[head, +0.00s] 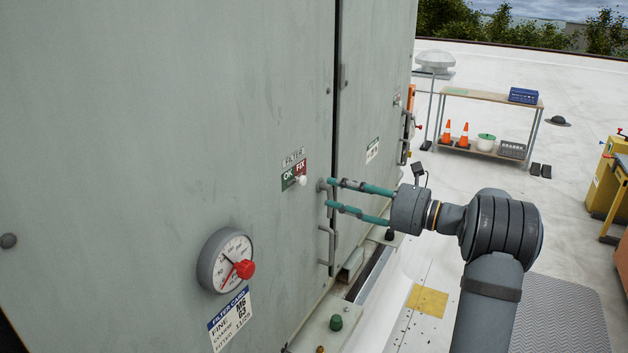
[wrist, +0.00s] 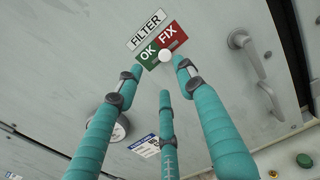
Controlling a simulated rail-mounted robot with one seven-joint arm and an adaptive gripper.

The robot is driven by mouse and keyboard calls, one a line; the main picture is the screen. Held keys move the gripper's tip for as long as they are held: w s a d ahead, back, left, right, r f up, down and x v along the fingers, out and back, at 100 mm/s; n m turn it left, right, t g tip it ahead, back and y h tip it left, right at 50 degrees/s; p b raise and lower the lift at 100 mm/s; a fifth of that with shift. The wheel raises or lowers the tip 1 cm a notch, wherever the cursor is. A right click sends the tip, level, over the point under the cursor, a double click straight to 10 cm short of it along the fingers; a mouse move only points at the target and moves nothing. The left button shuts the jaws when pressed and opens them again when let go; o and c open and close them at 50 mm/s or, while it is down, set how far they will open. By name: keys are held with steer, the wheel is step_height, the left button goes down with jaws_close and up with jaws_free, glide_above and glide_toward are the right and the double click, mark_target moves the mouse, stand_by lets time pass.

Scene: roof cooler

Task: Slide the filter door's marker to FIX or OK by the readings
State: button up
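The marker is a white round knob (head: 301,181) on the grey filter door (head: 190,110). Its plate has a green OK half (head: 288,178) and a red FIX half (head: 300,168), under a FILTER label. In the wrist view the knob (wrist: 166,56) stands at the plate's lower edge near the OK–FIX border. My gripper (wrist: 161,72) has three teal fingers, spread and empty, with tips around and below the knob; contact cannot be told. In the head view my gripper (head: 328,192) is right of the plate. A dial gauge (head: 226,260) with a red knob sits lower left.
A filter card (head: 230,318) reading M6, G3, FINE and COARSE is below the gauge. Door handles (head: 328,250) stick out near my fingers. A green button (head: 336,323) is on the ledge below. A bench (head: 490,97) with cones stands far off on open roof.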

mark_target(305, 182)
steer(key=p+x, duration=0.3)
steer(key=x, duration=0.4)
steer(key=shift+w+a+p, duration=0.1)
steer(key=shift+w+p, duration=0.15)
steer(key=shift+p, duration=0.05)
steer(key=shift+w+a+f, duration=0.25)
steer(key=shift+w+a, duration=0.1)
steer(key=shift+w, duration=0.15)
steer(key=shift+s, duration=0.15)
steer(key=shift+c, duration=0.4)
jaws_close()
